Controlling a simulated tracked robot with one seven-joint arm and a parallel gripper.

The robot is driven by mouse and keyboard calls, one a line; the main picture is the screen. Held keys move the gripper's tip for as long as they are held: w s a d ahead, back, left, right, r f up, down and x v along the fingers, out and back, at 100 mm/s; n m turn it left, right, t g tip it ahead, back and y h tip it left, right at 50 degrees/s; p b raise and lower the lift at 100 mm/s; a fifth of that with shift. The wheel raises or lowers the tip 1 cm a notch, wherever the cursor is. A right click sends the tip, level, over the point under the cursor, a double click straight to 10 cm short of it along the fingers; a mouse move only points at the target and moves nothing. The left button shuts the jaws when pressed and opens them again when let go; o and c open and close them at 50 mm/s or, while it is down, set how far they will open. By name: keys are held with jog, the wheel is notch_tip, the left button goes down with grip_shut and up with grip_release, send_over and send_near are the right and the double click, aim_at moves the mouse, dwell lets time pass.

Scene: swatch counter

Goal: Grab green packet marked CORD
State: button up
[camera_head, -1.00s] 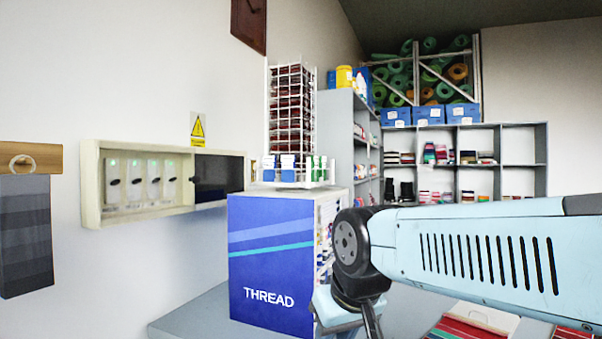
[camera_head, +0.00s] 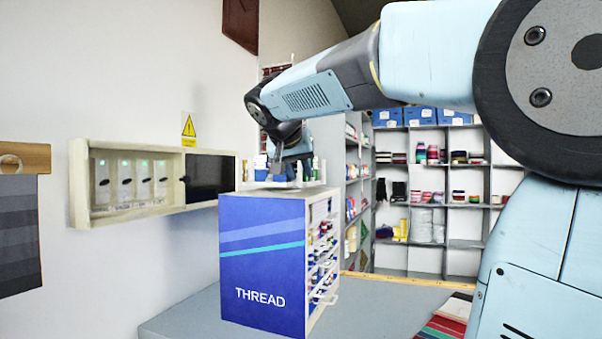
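A spinner rack stands on the blue THREAD cabinet (camera_head: 262,262), with a tray (camera_head: 290,184) at its foot holding small packets. A blue and white packet (camera_head: 260,169) shows at the left of the tray, and a narrow green and white packet (camera_head: 315,166) at its right. No CORD marking is readable at this size. My gripper (camera_head: 277,170) points down just over the tray, in front of the rack and between these packets. It hides the middle of the tray. Its fingers are small and dark, and I cannot tell whether they are open or hold anything.
My arm crosses the upper right and covers much of the rack. An open wall box (camera_head: 78,185) with several white units hangs at the left. Grey shelves (camera_head: 452,244) stand behind. The grey counter (camera_head: 190,318) is bare left of the cabinet.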

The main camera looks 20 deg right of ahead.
jog(key=w+r+m+t+h, duration=0.1)
jog(key=w+r+m+h, duration=0.25)
jog(key=w+r, duration=0.65)
jog(key=shift+y, duration=0.25)
jog(key=x, duration=1.3)
jog(key=shift+w+d+f, duration=0.1)
jog(key=shift+w+d, duration=0.15)
grip_shut()
